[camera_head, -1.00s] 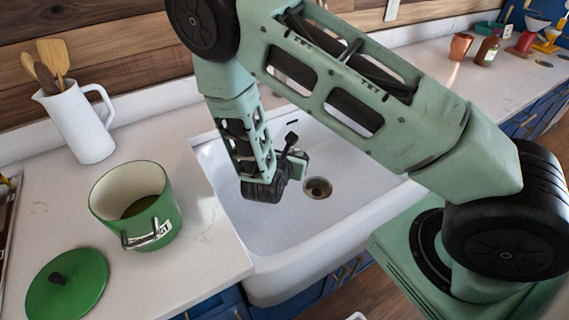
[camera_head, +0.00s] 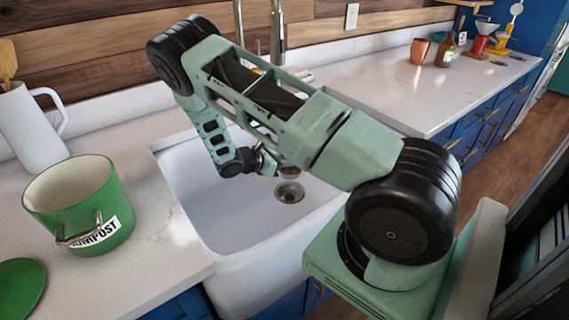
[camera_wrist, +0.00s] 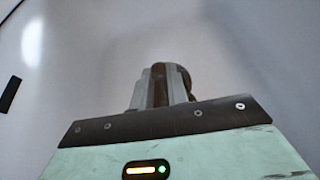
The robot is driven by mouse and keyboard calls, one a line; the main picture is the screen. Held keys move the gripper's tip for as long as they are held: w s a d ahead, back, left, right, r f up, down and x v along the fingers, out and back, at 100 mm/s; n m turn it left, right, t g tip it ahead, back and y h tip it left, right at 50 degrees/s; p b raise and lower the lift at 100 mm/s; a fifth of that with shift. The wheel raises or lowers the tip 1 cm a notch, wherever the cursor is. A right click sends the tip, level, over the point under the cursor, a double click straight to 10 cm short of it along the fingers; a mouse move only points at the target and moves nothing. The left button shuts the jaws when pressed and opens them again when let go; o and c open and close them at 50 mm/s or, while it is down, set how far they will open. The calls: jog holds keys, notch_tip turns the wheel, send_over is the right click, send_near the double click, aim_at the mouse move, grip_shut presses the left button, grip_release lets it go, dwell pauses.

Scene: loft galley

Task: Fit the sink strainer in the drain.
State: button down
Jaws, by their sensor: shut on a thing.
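The white sink (camera_head: 205,215) is set into the counter, with the round metal drain (camera_head: 290,192) in its floor. My gripper (camera_head: 272,162) is low over the sink, just behind and left of the drain in the head view. In the wrist view my gripper (camera_wrist: 160,86) is shut on a narrow brownish metal piece, which I take to be the sink strainer (camera_wrist: 160,90). Its rounded edge shows past the right finger. In the head view a small brownish part, likely the strainer (camera_head: 289,172), shows at the fingertips, apart from the drain opening. The fingers hide most of it.
A tall faucet (camera_head: 278,35) stands behind the sink. A green compost pot (camera_head: 75,205), its green lid (camera_head: 20,285) and a white pitcher (camera_head: 28,130) are on the left counter. The right counter holds a copper cup (camera_head: 420,51) and a bottle (camera_head: 446,50).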

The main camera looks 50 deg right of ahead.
jog(key=shift+f+b, duration=3.85)
jog(key=shift+f, duration=1.85)
jog(key=c, duration=1.3)
grip_release()
jog(key=v, duration=1.2)
jog(key=shift+b, duration=0.35)
jog(key=shift+r, duration=0.1)
